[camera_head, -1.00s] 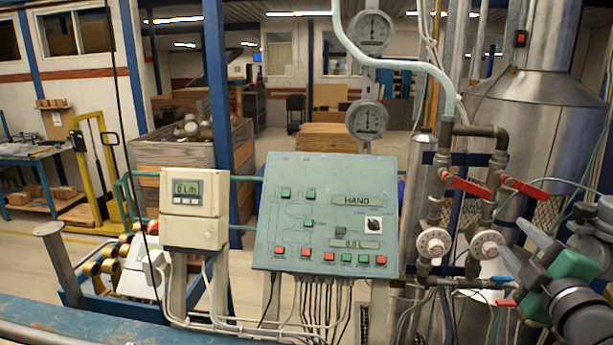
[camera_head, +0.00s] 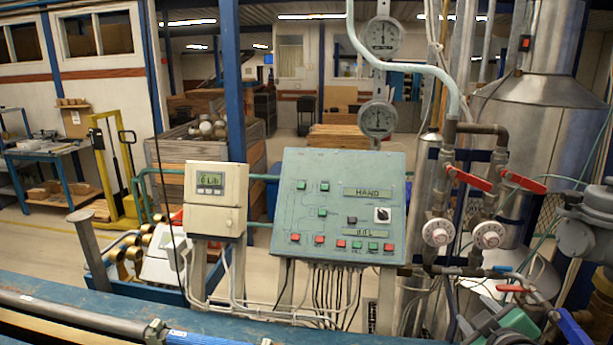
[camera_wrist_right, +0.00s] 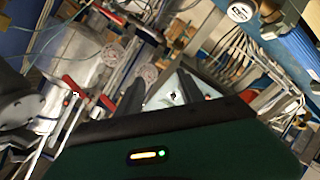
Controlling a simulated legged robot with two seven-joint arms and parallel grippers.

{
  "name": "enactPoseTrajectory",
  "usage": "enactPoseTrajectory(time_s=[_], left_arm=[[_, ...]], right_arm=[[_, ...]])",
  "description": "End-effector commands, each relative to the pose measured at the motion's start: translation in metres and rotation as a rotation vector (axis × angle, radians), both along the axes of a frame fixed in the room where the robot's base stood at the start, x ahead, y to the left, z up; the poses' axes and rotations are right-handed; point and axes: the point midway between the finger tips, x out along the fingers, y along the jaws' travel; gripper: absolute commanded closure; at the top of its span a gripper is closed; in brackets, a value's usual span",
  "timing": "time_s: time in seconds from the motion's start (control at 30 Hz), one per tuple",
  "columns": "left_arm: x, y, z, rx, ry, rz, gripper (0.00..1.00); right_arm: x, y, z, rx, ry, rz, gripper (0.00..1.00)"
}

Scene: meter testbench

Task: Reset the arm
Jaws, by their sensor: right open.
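My right gripper (camera_head: 486,316) is low at the bottom right of the head view, partly cut off by the frame edge. It is below the red-handled valves and right of the control panel (camera_head: 338,205). In the right wrist view its two dark fingers stand apart with nothing held between them (camera_wrist_right: 158,92). My left gripper is not in view.
A beige meter display (camera_head: 215,198) stands left of the panel. Pipes with red valve levers (camera_head: 468,180) and round white dials (camera_head: 437,232) stand to the right, near my right arm. A blue bench edge (camera_head: 120,308) runs along the front.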

Motion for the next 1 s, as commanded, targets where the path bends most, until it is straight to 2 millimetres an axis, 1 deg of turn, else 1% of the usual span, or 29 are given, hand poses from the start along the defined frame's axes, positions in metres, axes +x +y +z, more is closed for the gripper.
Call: enactPoseTrajectory(time_s=[0.03, 0.07, 0.1, 0.17, 0.2, 0.27, 0.3, 0.37, 0.4, 0.5, 0.6, 1.0], left_arm=[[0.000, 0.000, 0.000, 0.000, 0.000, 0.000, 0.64], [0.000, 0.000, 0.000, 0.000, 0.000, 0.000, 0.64], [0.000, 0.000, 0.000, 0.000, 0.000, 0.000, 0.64], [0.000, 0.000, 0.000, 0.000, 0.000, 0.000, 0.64], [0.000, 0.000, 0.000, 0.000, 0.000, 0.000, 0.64], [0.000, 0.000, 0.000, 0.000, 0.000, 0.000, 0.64], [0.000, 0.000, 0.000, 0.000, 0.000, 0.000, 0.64], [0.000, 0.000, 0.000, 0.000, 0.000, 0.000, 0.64], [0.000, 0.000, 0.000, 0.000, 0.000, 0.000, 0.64], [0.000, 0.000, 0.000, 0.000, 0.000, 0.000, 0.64], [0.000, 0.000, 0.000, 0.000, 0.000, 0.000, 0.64], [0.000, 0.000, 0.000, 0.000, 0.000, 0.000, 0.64]], right_arm=[[-0.003, 0.011, -0.023, 0.060, 0.049, -0.015, 0.55], [-0.005, 0.018, -0.037, 0.098, 0.079, -0.028, 0.55], [-0.010, 0.029, -0.059, 0.154, 0.129, -0.048, 0.55], [-0.022, 0.048, -0.094, 0.246, 0.216, -0.086, 0.55], [-0.033, 0.063, -0.120, 0.309, 0.286, -0.117, 0.55], [-0.057, 0.089, -0.160, 0.407, 0.406, -0.171, 0.55], [-0.076, 0.106, -0.183, 0.465, 0.485, -0.211, 0.55], [-0.104, 0.128, -0.210, 0.536, 0.593, -0.269, 0.55], [-0.121, 0.140, -0.224, 0.571, 0.653, -0.304, 0.55], [-0.152, 0.160, -0.245, 0.628, 0.759, -0.368, 0.55], [-0.165, 0.168, -0.252, 0.650, 0.801, -0.396, 0.55], [-0.165, 0.167, -0.252, 0.650, 0.801, -0.397, 0.55]])
